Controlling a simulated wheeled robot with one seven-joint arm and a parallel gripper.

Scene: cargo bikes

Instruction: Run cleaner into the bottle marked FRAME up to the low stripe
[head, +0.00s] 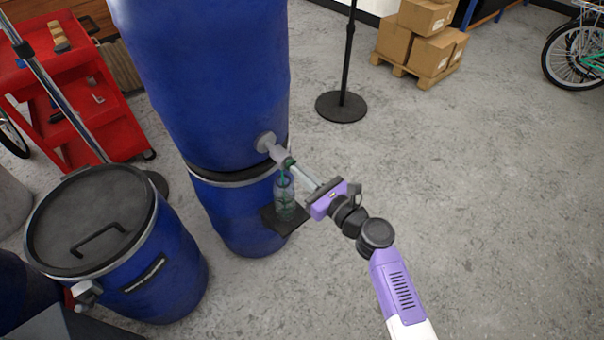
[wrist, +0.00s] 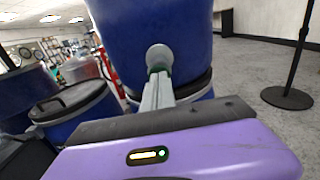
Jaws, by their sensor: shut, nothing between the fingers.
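A tall blue drum (head: 225,85) has a grey tap (head: 266,143) on its lower front; the tap's round base also shows in the wrist view (wrist: 159,56). A clear, greenish bottle (head: 284,200) stands upright on a small dark shelf (head: 299,220) below the tap. Green shows around the bottle's neck; I cannot tell whether it is liquid or part of the tap. The bottle's marking, stripe and fill level are too small to read. My gripper (head: 288,163) is shut and empty, its fingertips at the tap's green part, touching or very close. In the wrist view the fingers hide most of the tap.
A shorter blue drum (head: 170,285) with a black lid and its own tap (head: 85,291) stands at the left. A red tool cart (head: 100,125) is behind it. A black stand (head: 342,106) and stacked boxes (head: 432,52) are farther back. The floor at right is clear.

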